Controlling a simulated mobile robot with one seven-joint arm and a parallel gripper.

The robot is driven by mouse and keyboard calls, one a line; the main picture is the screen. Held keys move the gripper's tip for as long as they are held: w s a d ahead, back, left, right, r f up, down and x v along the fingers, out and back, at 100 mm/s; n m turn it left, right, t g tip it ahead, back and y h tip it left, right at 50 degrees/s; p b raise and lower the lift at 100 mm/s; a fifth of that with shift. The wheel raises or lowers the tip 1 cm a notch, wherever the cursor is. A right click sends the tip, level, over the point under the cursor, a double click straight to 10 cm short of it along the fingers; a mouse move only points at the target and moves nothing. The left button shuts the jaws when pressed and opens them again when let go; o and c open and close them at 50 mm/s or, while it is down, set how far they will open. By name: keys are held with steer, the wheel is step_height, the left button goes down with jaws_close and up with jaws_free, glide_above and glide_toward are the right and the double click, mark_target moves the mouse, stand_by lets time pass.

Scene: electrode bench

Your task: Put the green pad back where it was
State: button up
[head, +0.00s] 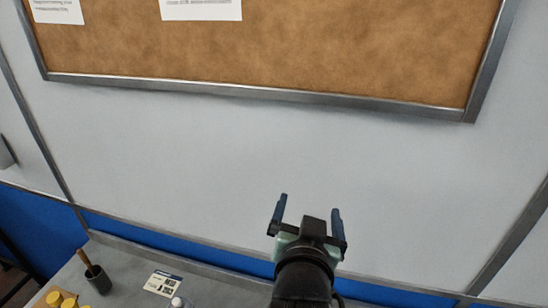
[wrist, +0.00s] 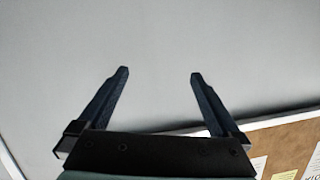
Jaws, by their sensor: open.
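My gripper (head: 309,203) is open and empty, raised in front of the pale wall panel below the cork board. Its two dark fingers stand apart in the wrist view (wrist: 159,73), with only plain wall between and beyond them. No green pad shows in either view.
A grey bench top (head: 215,288) runs along the bottom of the head view. On it are a dark cup with a wooden-handled tool (head: 98,279), a printed card (head: 163,283), a bottle top (head: 178,302) and yellow-capped items (head: 60,300). A framed cork board (head: 280,50) hangs above.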

step_height(320, 180, up, 19)
steer(key=s+a+n+t, duration=0.2)
steer(key=a+t, duration=0.1)
steer(key=t, duration=0.3)
steer(key=s+a+r+n+t+y, duration=0.1)
steer(key=s+r+t, duration=0.2)
steer(key=s+r, duration=0.3)
steer(key=s+a+r+n+t+y, duration=0.1)
steer(key=s+r, duration=0.4)
steer(key=r, duration=0.7)
steer(key=a+t, duration=0.1)
steer(key=t, duration=0.1)
steer(key=shift+s+t+y, duration=0.3)
steer(key=shift+s, duration=0.1)
